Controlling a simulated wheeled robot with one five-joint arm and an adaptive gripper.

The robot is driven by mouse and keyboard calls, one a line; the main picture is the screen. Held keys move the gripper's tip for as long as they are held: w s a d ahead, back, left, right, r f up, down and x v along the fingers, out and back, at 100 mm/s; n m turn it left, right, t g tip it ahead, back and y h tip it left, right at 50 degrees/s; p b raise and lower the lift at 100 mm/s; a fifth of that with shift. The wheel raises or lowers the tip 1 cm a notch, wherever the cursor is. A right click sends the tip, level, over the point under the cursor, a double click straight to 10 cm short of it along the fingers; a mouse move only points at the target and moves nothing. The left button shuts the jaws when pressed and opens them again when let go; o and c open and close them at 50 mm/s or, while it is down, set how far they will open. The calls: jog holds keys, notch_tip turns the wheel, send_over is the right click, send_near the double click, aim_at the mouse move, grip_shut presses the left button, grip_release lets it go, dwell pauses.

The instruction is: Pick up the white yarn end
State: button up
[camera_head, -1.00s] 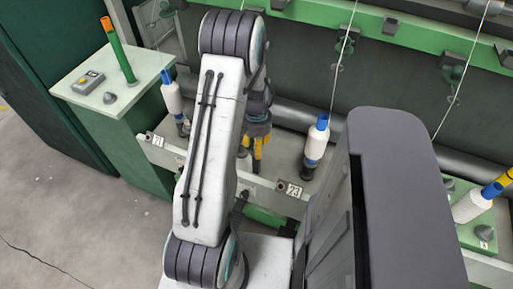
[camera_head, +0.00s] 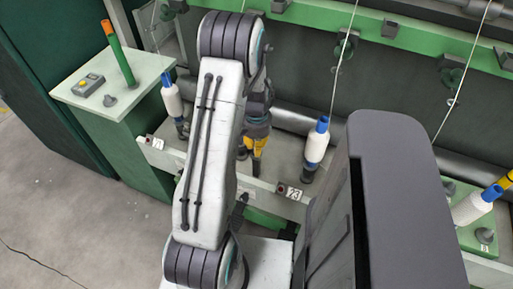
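My gripper (camera_head: 257,150) has yellow fingers that point down behind my own upper arm, left of the middle white bobbin (camera_head: 316,148). My arm partly covers it, so I cannot tell how far its fingers are apart or whether anything is between them. Another white yarn (camera_head: 463,75) slants down at the right and passes out of sight behind my grey body. I cannot make out a loose yarn end.
A pale rail (camera_head: 262,183) with number plates runs in front. A green cabinet (camera_head: 135,80) with a button box is at the left. Open floor (camera_head: 60,210) lies at lower left.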

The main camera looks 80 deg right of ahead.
jog(key=shift+r, duration=0.5)
notch_tip(320, 180, up, 3)
jog(key=shift+f, duration=0.2)
jog(key=s+a+r, duration=0.6)
jog(key=s+a, duration=0.1)
jog(key=shift+n, duration=0.9)
jog(key=w+d+f, duration=0.1)
jog(key=w+d, duration=0.1)
jog(key=w+d+f, duration=0.1)
jog(key=w+d, duration=0.1)
jog(key=w+d+f, duration=0.1)
jog(key=w+d, duration=0.1)
jog(key=w, duration=0.1)
jog(key=shift+d+f+b, duration=0.15)
jog(key=shift+b, duration=0.25)
jog(key=shift+d+r+m, duration=0.2)
jog(key=shift+d+m, duration=0.1)
jog(key=shift+m, duration=0.6)
